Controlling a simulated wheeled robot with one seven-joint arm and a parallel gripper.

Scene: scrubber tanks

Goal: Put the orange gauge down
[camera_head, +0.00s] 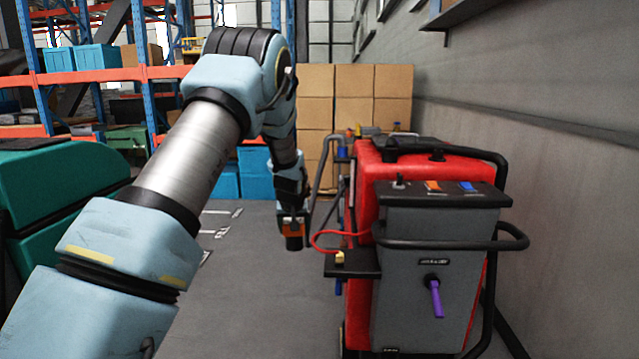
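My gripper (291,207) hangs at the end of my arm near the picture's middle, pointing down, left of the red and grey scrubber machine. It appears shut on the orange gauge (292,229), a small orange piece with a dark lower end. The gauge hangs in the air above the floor, left of the scrubber's black side shelf (362,266). The fingers are small and dark, so their exact hold is hard to see.
The scrubber's black top panel (480,200) has an orange patch and a blue patch. A purple handle (437,298) sticks out of its grey front. A small yellow thing (340,257) is on the side shelf. A green machine (60,195) stands left; grey floor lies between.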

